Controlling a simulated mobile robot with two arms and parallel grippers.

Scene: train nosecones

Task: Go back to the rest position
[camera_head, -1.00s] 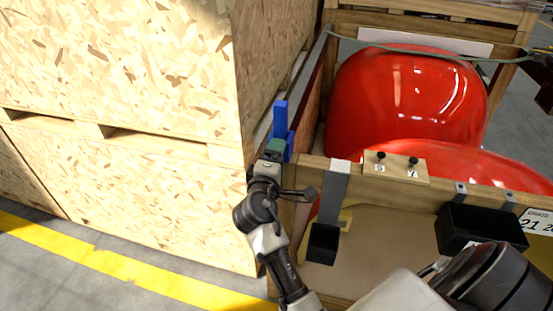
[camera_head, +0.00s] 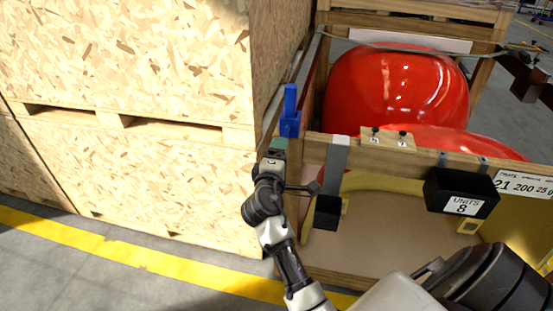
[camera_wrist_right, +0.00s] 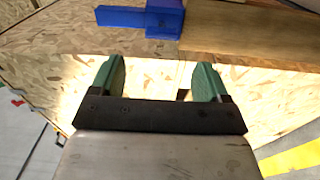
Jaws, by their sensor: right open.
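My right gripper (camera_head: 278,146) has green fingers and sits just below and in front of a blue clamp-like part (camera_head: 290,112). That part stands upright on the corner of the open wooden crate (camera_head: 430,157). In the right wrist view the gripper (camera_wrist_right: 160,70) is open and nothing is between its fingers. The blue part (camera_wrist_right: 140,18) lies beyond the fingertips there, with a visible gap. Large red nosecones (camera_head: 395,90) rest inside the crate. My left gripper is not in view.
A tall stack of chipboard crates (camera_head: 130,70) stands close on the left. Yellow floor tape (camera_head: 130,259) crosses the clear grey floor.

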